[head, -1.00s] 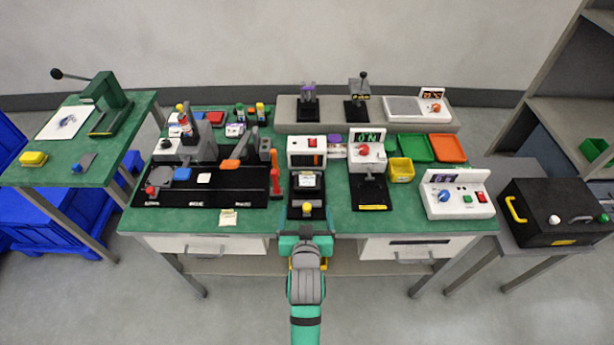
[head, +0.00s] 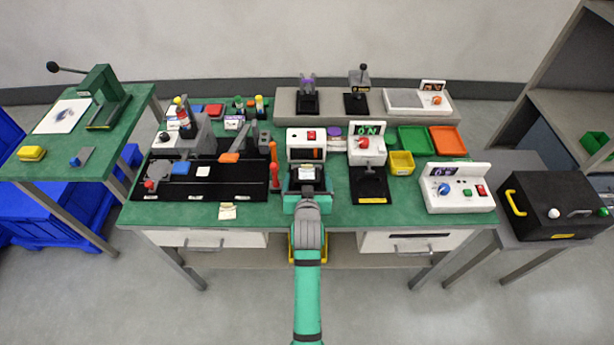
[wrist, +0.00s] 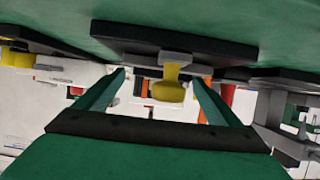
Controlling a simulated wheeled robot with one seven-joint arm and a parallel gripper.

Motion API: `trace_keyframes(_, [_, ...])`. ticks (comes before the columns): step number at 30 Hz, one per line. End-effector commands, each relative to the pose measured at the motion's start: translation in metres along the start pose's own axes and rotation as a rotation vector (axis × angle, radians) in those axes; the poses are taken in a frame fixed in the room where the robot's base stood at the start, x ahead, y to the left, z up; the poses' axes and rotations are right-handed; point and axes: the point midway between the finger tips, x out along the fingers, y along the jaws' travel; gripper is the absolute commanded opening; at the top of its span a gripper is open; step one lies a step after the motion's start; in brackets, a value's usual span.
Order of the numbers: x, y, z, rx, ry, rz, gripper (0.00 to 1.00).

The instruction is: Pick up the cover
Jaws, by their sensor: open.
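My gripper (head: 307,182) is open over the black fixture in front of the white box with a red switch (head: 312,135). In the wrist view my two green fingers (wrist: 160,80) point toward a yellow knob (wrist: 168,91), which shows between them. The knob sits on a short stem from a grey bracket on a black base plate (wrist: 175,45). I cannot tell whether the fingers touch it. In the head view my gripper hides the knob. No part is clearly marked as the cover; I cannot tell whether the knobbed piece is it.
The table's front strip is mostly clear.

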Motion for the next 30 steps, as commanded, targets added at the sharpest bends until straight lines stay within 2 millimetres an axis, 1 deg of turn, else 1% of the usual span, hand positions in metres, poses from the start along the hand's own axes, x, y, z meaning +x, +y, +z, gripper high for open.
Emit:
trace_keyframes(1, [0.0062, -0.001, 0.0, -0.001, 0.0, -0.001, 0.88])
trace_keyframes(4, [0.0131, -0.0015, 0.0, -0.001, 0.0, -0.002, 0.88])
trace_keyframes(11, [0.0147, -0.0019, 0.0005, -0.001, 0.0, -0.003, 0.88])
trace_keyframes(12, [0.0147, -0.0019, 0.0005, -0.001, 0.0, -0.003, 0.86])
trace_keyframes(17, [0.0146, -0.0022, 0.0005, -0.001, 0.0, -0.003, 0.48])
trace_keyframes(18, [0.0146, -0.0021, 0.0005, -0.001, 0.0, -0.003, 0.43])
trace_keyframes(26, [0.0144, 0.0008, -0.0003, 0.0, 0.001, 0.001, 0.43])
trace_keyframes(30, [0.0129, 0.0008, -0.0044, 0.0, 0.002, 0.001, 0.43])
